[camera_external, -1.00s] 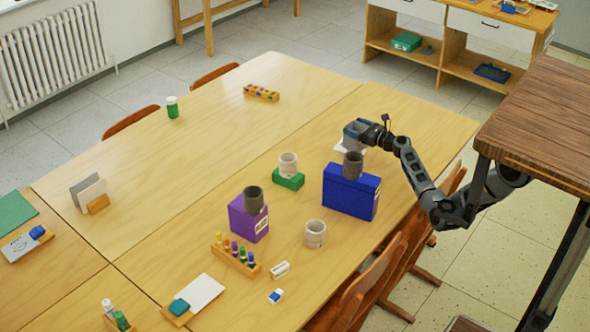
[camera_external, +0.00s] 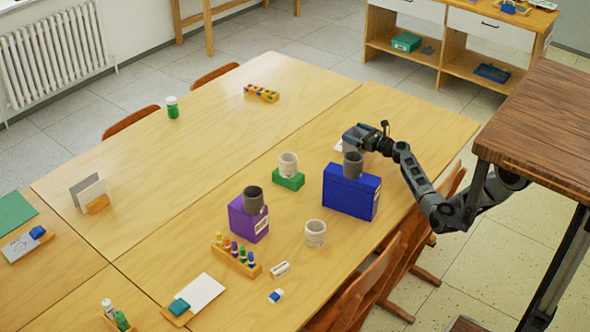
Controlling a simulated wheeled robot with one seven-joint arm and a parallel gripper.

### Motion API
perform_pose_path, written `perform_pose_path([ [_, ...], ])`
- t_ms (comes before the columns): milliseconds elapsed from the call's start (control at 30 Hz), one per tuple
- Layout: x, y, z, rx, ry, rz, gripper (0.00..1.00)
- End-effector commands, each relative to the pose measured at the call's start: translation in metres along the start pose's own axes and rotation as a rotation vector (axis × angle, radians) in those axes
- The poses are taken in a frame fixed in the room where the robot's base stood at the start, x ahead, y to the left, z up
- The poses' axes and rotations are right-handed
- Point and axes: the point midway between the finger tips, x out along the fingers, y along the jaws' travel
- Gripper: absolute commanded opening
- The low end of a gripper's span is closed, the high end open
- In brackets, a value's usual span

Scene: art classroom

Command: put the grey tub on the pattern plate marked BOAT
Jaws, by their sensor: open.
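Two dark grey tubs are in view: one (camera_external: 353,166) stands on a blue box, the other (camera_external: 253,200) on a purple box. My gripper (camera_external: 347,143) is open, low over the table just behind the blue box and close to the tub there. Its fingers are small and partly hidden, and I cannot tell whether anything is between them. A white plate (camera_external: 339,146) shows partly beneath my gripper. Its marking cannot be read, so I cannot tell whether it is the BOAT plate.
The blue box (camera_external: 349,193) and purple box (camera_external: 246,222) stand near the table's front. A pale tub (camera_external: 288,164) sits on a green block (camera_external: 288,181); another (camera_external: 315,233) stands on the table. A pen rack (camera_external: 236,257) is at front left. The table's back right is clear.

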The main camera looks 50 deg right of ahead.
Motion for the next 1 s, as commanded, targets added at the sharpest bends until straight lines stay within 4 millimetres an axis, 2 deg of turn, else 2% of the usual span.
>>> perform_pose_path([
  [167,-0.016,0.0,0.002,0.0,0.001,-0.002,1.0],
  [600,-0.1,0.0,0.002,-0.001,0.001,-0.001,1.0],
  [800,-0.117,0.0,0.002,0.0,0.0,0.0,1.0],
  [1000,-0.12,0.0,0.002,0.0,0.0,0.0,1.0],
])
